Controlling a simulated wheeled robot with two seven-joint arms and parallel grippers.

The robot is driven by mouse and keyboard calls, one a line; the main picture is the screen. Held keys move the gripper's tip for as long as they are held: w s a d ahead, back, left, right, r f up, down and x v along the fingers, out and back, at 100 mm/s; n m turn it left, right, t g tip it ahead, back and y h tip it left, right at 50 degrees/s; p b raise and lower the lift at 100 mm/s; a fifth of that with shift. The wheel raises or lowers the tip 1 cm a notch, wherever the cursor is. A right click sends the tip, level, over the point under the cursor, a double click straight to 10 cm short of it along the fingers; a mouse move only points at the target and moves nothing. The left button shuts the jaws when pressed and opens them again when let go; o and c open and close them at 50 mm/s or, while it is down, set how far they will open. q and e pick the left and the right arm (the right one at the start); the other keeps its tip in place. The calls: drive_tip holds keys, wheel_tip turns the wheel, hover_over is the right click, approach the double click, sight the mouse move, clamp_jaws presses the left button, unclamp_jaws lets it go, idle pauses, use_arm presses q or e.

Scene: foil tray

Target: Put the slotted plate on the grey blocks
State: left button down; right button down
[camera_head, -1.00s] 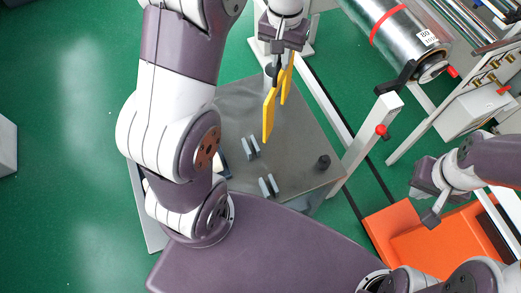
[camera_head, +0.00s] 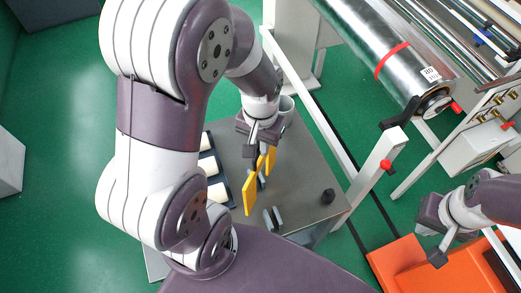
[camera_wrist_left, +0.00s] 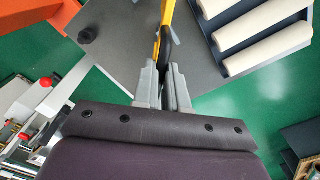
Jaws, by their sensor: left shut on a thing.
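The yellow slotted plate (camera_head: 250,194) is held upright, edge towards the head camera, above the grey table. My left gripper (camera_head: 258,158) is shut on its upper part. In the left wrist view the plate (camera_wrist_left: 164,28) shows as a narrow yellow strip beyond my left gripper (camera_wrist_left: 168,70). One pair of grey blocks (camera_head: 273,217) stands on the table just right of and below the plate. Another grey block (camera_head: 262,182) is mostly hidden behind the plate. My right gripper (camera_head: 434,240) is far right, away from the plate; its jaw opening is unclear.
The grey table (camera_head: 305,175) carries a black knob (camera_head: 328,196) at right and a dark rack with pale rolls (camera_head: 208,166) at left. An orange box (camera_head: 405,265) and a foil roll machine (camera_head: 400,60) are at right.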

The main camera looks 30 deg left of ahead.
use_arm(q)
drive_tip(key=shift+w+f, duration=0.1)
drive_tip(key=shift+f, duration=1.85)
drive_tip(key=c, duration=1.2)
unclamp_jaws()
drive_tip(key=shift+f, duration=0.15)
drive_tip(key=shift+o, duration=0.2)
wheel_tip(320, 180, up, 12)
drive_tip(key=shift+f, duration=0.15)
drive_tip(key=m+t, duration=0.1)
approach(260, 158)
wheel_tip(260, 158, down, 2)
drive_tip(key=d, duration=0.3)
drive_tip(key=shift+s+a, duration=0.25)
drive_tip(key=shift+s, duration=0.15)
drive_tip(key=shift+f, duration=0.1)
